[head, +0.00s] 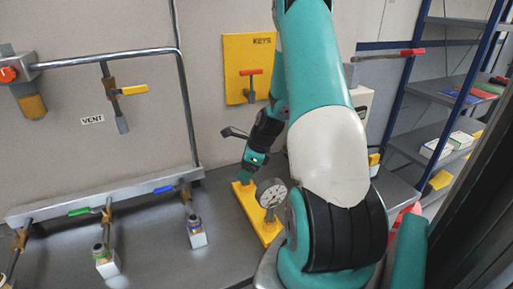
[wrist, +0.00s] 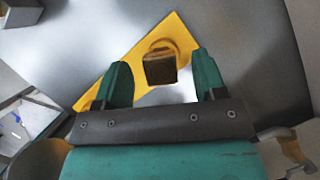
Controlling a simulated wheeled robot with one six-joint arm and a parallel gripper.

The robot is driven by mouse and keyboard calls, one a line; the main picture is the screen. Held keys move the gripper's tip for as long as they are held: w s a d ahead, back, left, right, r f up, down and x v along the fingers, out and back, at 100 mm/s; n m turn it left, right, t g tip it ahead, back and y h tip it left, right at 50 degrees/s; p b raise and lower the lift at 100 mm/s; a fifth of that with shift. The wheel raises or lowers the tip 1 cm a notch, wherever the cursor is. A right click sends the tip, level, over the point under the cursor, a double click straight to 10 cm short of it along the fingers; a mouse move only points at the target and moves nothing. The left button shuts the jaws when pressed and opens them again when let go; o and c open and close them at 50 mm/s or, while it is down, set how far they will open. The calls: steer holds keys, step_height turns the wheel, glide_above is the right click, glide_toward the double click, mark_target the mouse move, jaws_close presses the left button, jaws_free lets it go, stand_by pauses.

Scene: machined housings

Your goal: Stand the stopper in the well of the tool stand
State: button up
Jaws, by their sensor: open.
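The tool stand is a yellow plate on the grey bench; its front part (head: 268,232) shows in the head view, and it also shows in the wrist view (wrist: 168,32). A brown, square-topped piece (wrist: 160,67), which looks like the stopper, is at a round yellow collar (wrist: 186,46) on the stand, seemingly upright. How deep it sits cannot be told. My gripper (wrist: 163,80) is open, its fingers on either side of the stopper with gaps visible. In the head view my gripper (head: 243,182) is low over the far end of the stand, hiding the stopper.
A round pressure gauge (head: 270,193) stands on the yellow plate close to my gripper and arm. Pipes with small valves (head: 194,225) line the bench at left. A yellow KEYS board (head: 250,62) hangs behind. Bare bench lies left of the stand.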

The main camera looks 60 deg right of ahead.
steer(key=v, duration=1.5)
steer(key=shift+s+r+b, duration=0.2)
steer(key=shift+r+b, duration=0.1)
steer(key=shift+r, duration=0.05)
steer(key=w+a+r+n+g+y, duration=0.1)
steer(key=w+a+r+n, duration=0.1)
steer(key=a+n, duration=0.85)
steer(key=w+a+r+n+g, duration=0.1)
steer(key=w+a+r+n, duration=0.15)
steer(key=a+n, duration=0.75)
steer(key=s+a+r+n+g, duration=0.1)
steer(key=s+a+n, duration=0.6)
steer(key=a, duration=0.3)
steer(key=s+a+r+n+g+y, duration=0.1)
steer(key=s+a+n, duration=0.6)
steer(key=a+n, duration=0.3)
steer(key=shift+a+r, duration=0.35)
steer(key=shift+a, duration=0.15)
